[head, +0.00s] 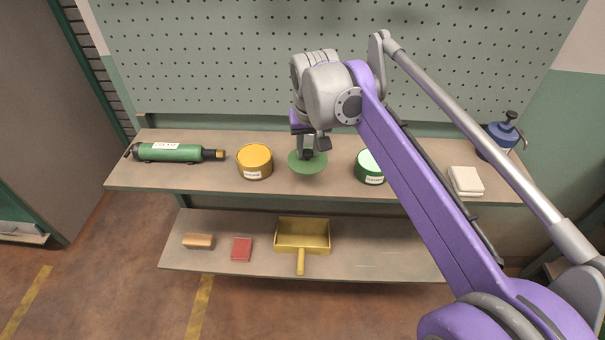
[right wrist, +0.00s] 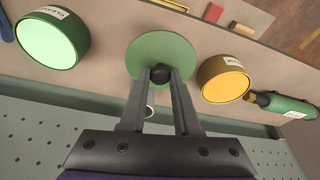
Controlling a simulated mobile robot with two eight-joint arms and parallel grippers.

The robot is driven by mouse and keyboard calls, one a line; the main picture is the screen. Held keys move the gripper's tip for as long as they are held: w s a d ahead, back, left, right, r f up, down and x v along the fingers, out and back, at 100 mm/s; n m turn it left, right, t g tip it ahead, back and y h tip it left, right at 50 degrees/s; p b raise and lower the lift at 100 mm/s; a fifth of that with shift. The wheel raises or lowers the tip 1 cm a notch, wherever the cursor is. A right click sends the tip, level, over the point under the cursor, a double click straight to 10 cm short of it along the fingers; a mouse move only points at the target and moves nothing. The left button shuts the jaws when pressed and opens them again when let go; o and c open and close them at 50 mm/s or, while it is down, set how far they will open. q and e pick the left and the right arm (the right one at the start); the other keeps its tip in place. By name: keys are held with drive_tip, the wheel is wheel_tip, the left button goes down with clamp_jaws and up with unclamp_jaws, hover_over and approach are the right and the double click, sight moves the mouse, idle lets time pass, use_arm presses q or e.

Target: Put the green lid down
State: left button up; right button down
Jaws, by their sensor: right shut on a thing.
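The green lid (head: 306,167) is a flat round disc with a dark knob, between the two hoppers over the upper shelf. My right gripper (head: 308,153) is shut on the knob from above. In the right wrist view the fingers (right wrist: 160,78) close around the dark knob, and the green disc (right wrist: 160,46) spreads beyond them. I cannot tell whether the lid touches the shelf or hangs just above it. The green hopper (head: 368,168) stands to the right with a pale green round top. The yellow hopper (head: 254,162) stands to the left. My left gripper is not in view.
A green cylinder tool (head: 172,152) lies at the shelf's left. White blocks (head: 466,181) and a blue pump bottle (head: 497,140) are at the right. A pegboard (head: 220,60) rises behind. The lower shelf holds a yellow dustpan (head: 302,235), a red block (head: 241,249) and a brown block (head: 198,241).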

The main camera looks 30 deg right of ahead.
sight(308, 163)
drive_tip(key=shift+f+b, duration=0.45)
drive_tip(key=shift+f, duration=2.8)
drive_tip(key=shift+f, duration=0.1)
drive_tip(key=c, duration=0.6)
unclamp_jaws()
drive_tip(key=shift+c, duration=0.2)
drive_tip(key=p+v, duration=0.2)
drive_tip(key=v, duration=1)
drive_tip(key=shift+a, duration=0.1)
drive_tip(key=s+a+f+n+t, duration=0.1)
drive_tip(key=s+a+f, duration=0.3)
drive_tip(key=s+f, duration=0.5)
drive_tip(key=s+a+f+n+t+y, duration=0.1)
drive_tip(key=s+a+f+n, duration=0.2)
drive_tip(key=s+f, duration=0.7)
wheel_tip(308, 163, down, 5)
drive_tip(key=shift+s+a+r, duration=0.1)
drive_tip(key=shift+s+a, duration=0.25)
drive_tip(key=shift+a, duration=0.65)
